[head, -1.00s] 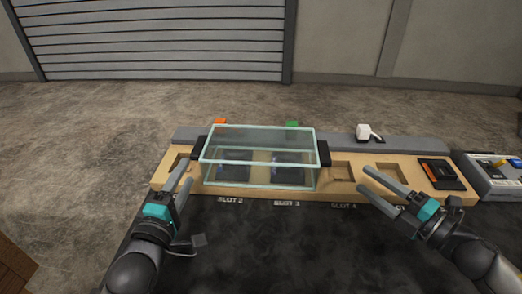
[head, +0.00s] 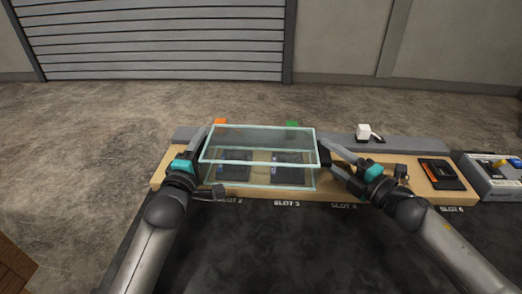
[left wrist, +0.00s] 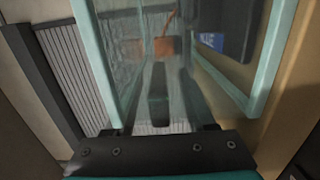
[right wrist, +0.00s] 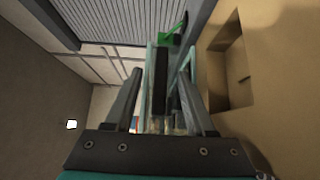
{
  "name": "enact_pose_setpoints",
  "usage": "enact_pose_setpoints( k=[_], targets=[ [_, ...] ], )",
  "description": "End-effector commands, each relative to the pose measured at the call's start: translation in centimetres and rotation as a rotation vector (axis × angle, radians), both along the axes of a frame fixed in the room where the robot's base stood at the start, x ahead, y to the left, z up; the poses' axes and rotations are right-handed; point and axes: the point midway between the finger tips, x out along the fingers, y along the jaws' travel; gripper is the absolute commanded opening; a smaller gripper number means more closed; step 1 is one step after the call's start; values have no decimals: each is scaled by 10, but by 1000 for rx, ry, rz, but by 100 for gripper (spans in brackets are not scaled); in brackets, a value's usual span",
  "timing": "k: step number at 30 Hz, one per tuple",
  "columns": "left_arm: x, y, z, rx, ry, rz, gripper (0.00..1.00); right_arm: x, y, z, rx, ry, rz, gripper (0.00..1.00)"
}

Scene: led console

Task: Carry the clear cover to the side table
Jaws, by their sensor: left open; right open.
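The clear cover (head: 259,148), a glassy box with pale green edges, sits on the wooden console over two dark modules. Its right black handle (head: 324,154) shows in the head view; the left handle is mostly hidden by my left arm. My left gripper (head: 200,148) is open at the cover's left end, with a dark handle (left wrist: 158,95) between its fingers in the left wrist view. My right gripper (head: 332,152) is open at the right end. In the right wrist view the black handle (right wrist: 161,80) lies between its spread fingers. I cannot tell whether they touch. No side table is identifiable.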

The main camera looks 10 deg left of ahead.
Motion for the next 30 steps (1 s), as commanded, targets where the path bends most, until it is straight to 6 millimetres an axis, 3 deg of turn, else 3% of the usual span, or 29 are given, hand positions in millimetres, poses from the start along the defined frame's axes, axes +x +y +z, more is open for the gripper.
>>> enact_pose_setpoints(
  k=[8,22,30],
  targets=[
    [1,0,0,1,0,0,55,0,0,0,-1,1,0,55],
    [0,0,0,0,0,0,2,0,0,0,-1,1,0,2],
    [0,0,0,0,0,0,0,0,0,0,-1,1,0,0]
  ],
)
